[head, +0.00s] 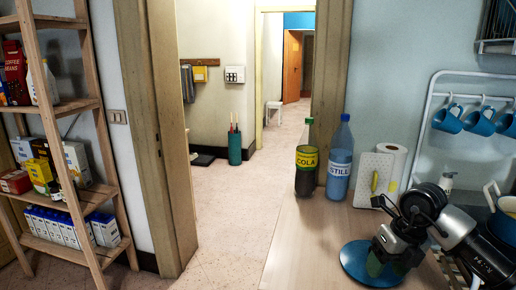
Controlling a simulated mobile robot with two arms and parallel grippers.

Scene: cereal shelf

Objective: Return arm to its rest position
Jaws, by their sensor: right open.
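My right arm comes in from the right edge, dark grey and silver. My right gripper (387,264) is at its end, low at the right of the head view. It is open and empty, with its greenish fingers apart, pointing down in front of a blue plate (355,262) on the wooden counter. I cannot tell whether the fingers touch the plate. My left gripper is not in view. A wooden shelf (80,105) with cereal boxes and other packages stands at the far left, well away from the right gripper.
A cola bottle (306,165) and a blue water bottle (340,160) stand upright on the counter (305,235). A paper roll (394,160) and a rack of blue mugs (448,120) are behind the arm. A doorway with clear floor (225,220) lies between shelf and counter.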

